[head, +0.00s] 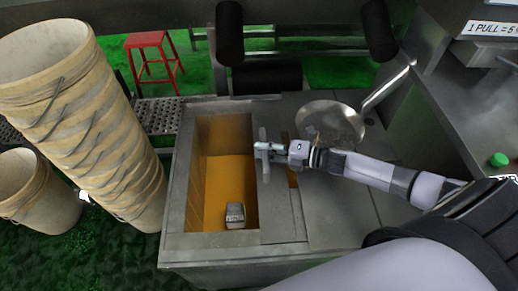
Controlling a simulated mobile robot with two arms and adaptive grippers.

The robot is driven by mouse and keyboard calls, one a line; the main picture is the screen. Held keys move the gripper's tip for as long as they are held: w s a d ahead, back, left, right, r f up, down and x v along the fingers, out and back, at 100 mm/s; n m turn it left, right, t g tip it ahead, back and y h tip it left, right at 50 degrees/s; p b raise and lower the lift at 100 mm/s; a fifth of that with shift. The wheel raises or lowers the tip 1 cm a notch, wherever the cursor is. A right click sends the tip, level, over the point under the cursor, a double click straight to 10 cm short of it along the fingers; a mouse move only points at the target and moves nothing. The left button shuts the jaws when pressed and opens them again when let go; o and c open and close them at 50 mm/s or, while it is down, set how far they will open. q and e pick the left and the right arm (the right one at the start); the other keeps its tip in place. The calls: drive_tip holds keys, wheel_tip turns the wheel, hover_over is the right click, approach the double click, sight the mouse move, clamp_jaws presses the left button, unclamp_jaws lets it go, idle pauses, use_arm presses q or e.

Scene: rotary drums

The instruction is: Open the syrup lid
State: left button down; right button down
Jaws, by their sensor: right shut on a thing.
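The syrup vat (172,205) is a grey metal box with a rectangular opening. Amber syrup (215,175) shows through the opening at the left. The syrup lid (275,208) is a flat grey metal panel along the right side of this opening. My left gripper is not in view.
A small grey labelled block (235,215) sits in the opening. A round metal pan (330,122) with a long handle lies behind my right arm. Tall stacked buckets (90,120) stand close at left. A red stool (148,55) is behind. A green button (498,159) is far right.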

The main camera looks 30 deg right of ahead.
drive_tip(key=c, duration=1.5)
unclamp_jaws()
drive_tip(key=v, duration=1.1)
drive_tip(key=shift+s+d+r, duration=0.15)
drive_tip(key=shift+s+d, duration=0.15)
drive_tip(key=shift+d, duration=0.05)
